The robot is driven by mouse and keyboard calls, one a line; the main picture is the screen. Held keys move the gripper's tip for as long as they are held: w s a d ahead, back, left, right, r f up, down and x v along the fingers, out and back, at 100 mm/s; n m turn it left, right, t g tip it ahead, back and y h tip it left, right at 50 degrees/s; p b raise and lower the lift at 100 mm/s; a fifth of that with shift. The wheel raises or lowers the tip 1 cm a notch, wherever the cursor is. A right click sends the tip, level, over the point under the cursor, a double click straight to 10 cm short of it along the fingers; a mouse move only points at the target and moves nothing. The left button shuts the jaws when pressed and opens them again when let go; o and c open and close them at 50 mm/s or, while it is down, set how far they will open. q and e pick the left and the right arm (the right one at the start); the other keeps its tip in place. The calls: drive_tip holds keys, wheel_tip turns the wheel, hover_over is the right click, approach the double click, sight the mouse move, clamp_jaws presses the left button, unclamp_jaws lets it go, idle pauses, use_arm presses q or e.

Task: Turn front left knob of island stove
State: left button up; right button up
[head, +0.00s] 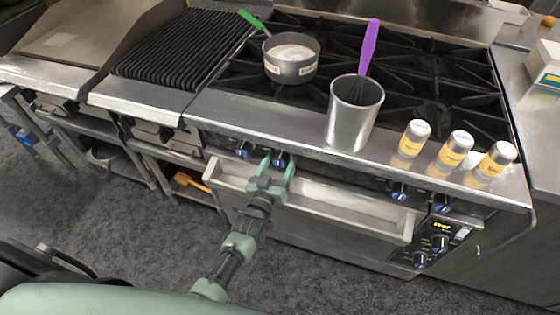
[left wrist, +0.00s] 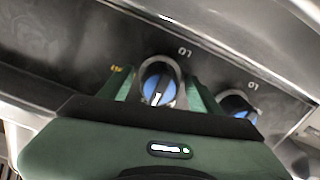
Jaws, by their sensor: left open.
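One knob (head: 280,160) on the left part of the front panel lies between the fingers of my left gripper (head: 277,167). A neighbouring knob (head: 243,150) is just left of it. In the left wrist view the knob (left wrist: 158,83) sits between the two open green fingers, with a gap visible at its left side. A second knob (left wrist: 238,105) shows to the right, partly behind the right finger. My left gripper is open. My right gripper is out of view.
The oven handle (head: 310,202) runs below my left gripper. On the stove are a saucepan (head: 290,70), a steel pot (head: 355,115) with a purple-handled utensil, and several shakers (head: 456,148) along the front edge. Two more knobs (head: 400,191) are farther right.

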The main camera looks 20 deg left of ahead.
use_arm(q)
drive_tip(key=s, duration=0.7)
drive_tip(key=shift+s, duration=0.3)
drive_tip(key=shift+a+f, duration=0.1)
drive_tip(key=shift+a, duration=0.05)
drive_tip(key=s+a+r+m+g, duration=0.1)
drive_tip(key=s+a+m+g, duration=0.1)
drive_tip(key=s+g, duration=0.8)
drive_tip(key=s+a+m+g, duration=0.15)
drive_tip(key=s+g, duration=0.35)
drive_tip(key=s, duration=1)
wheel_tip(320, 180, down, 24)
drive_tip(key=s+f+m, duration=0.1)
drive_tip(key=s+a+f+g, duration=0.2)
drive_tip(key=s+f, duration=1.4)
drive_tip(key=s, duration=0.1)
drive_tip(key=shift+a+f+y, duration=0.3)
drive_tip(key=shift+f, duration=0.1)
